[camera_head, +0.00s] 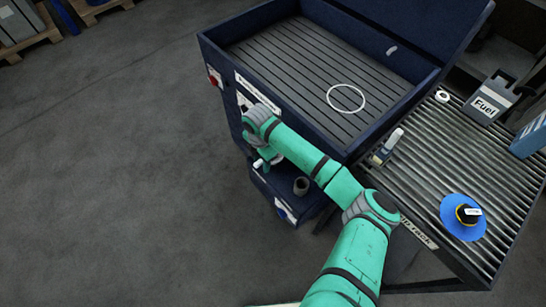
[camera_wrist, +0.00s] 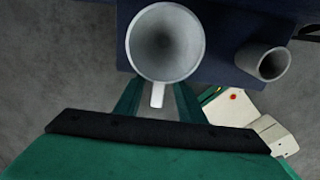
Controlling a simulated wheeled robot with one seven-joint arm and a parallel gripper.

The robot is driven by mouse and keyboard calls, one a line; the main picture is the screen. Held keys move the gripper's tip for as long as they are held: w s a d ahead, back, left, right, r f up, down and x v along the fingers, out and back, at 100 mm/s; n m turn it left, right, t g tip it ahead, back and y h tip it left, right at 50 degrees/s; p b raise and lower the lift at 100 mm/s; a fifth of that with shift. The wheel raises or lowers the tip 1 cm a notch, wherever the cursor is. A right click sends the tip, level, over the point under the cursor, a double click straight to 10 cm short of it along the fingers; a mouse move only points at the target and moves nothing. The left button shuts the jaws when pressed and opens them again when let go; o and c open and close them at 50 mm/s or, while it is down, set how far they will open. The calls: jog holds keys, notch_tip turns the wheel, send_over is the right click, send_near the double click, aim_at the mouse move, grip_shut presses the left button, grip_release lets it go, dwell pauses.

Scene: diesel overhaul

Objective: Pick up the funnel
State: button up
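The funnel (camera_wrist: 165,42) shows in the wrist view as a grey round cone seen from above, its wide mouth upward. It is by the dark blue cabinet. A short pale tab (camera_wrist: 157,95) on its near rim lies between the two green fingers of my gripper (camera_wrist: 157,103). The fingers are apart, with a gap visible on each side of the tab. In the head view my gripper (camera_head: 264,161) is low at the cabinet's front, and I cannot make out the funnel clearly there because my arm covers that area.
A dark hollow cylinder (camera_head: 301,186) stands on the cabinet's low ledge, right of the funnel in the wrist view (camera_wrist: 263,62). The slatted washer basin (camera_head: 300,65) holds a white ring (camera_head: 346,98). A roller rack (camera_head: 455,150) carries a Fuel can (camera_head: 490,100) and a blue disc (camera_head: 450,222).

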grip_shut()
jog(key=shift+r, duration=0.15)
